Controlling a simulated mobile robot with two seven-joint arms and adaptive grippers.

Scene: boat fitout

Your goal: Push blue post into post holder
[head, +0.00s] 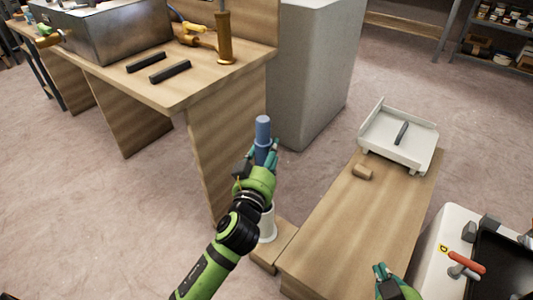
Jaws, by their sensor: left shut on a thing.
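The blue post (263,131) stands about upright in the middle of the head view. My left gripper (268,155) is shut on it, with the post's top showing above the fingers. A white cylinder (267,226), which looks like the post holder, stands below on a low wooden block, partly hidden by my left arm. Whether the post's lower end is inside it is hidden. My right gripper (383,277) is at the bottom edge, partly cut off, over the low bench's front end. Its opening is not clear.
A low wooden bench (350,215) lies to the right with a white tray (385,155) and a small wooden piece (362,173) on it. A workbench (175,92) stands at left, close to my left arm. A grey block (310,70) is behind.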

